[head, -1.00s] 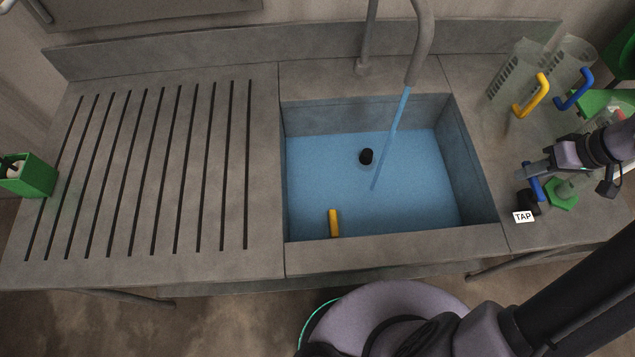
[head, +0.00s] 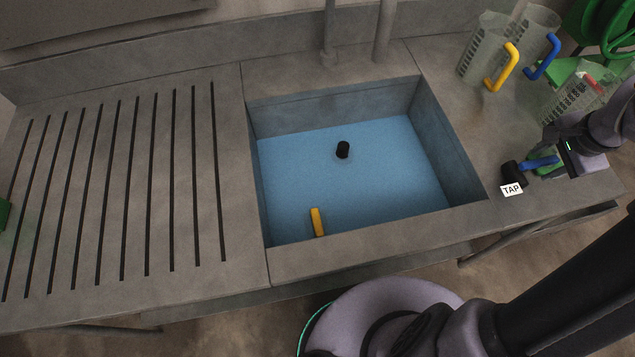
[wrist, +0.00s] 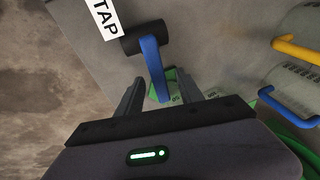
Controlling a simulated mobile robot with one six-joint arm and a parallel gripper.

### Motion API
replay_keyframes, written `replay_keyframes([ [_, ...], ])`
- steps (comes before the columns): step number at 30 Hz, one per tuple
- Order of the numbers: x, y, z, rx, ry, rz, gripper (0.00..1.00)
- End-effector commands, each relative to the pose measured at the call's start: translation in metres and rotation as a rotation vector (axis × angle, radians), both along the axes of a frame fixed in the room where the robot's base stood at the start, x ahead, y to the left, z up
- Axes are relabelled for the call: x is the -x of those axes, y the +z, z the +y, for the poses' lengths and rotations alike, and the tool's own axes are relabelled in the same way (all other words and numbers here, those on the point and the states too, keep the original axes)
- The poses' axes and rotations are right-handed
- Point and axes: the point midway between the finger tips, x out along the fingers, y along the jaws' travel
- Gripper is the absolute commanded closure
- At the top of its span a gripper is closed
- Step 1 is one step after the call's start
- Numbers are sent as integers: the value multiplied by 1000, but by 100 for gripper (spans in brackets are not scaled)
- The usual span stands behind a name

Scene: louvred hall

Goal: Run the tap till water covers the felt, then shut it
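The sink holds blue water (head: 350,185) with a flat surface. No stream falls from the grey spout (head: 384,30). A black cylinder (head: 343,149) and a yellow bar (head: 317,222) show in the water; I cannot make out a separate piece of felt. The tap's blue lever (head: 540,162) points right from its black body (head: 513,174), beside the TAP label (head: 511,190). In the wrist view my gripper (wrist: 160,82) is open, its fingers on either side of the blue lever (wrist: 153,62), with a gap showing on both sides.
Clear jugs with a yellow handle (head: 503,68) and a blue handle (head: 543,58) stand behind the tap. A green hose reel (head: 612,28) is at the far right. The slotted drainboard (head: 140,180) left of the sink is bare.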

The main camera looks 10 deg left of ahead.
Motion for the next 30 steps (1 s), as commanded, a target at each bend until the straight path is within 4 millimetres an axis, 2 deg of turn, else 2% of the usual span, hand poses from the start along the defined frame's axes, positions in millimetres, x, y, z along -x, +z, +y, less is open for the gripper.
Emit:
replay_keyframes([
  [4, 0, 1, 0, 0, 0, 0, 56],
  [7, 1, 11, 0, 0, 0, 0, 56],
  [18, 9, 71, 4, 0, 0, -1, 56],
  [26, 10, 69, 4, -1, 0, -1, 56],
  [30, 13, 86, 6, 0, 0, -1, 56],
])
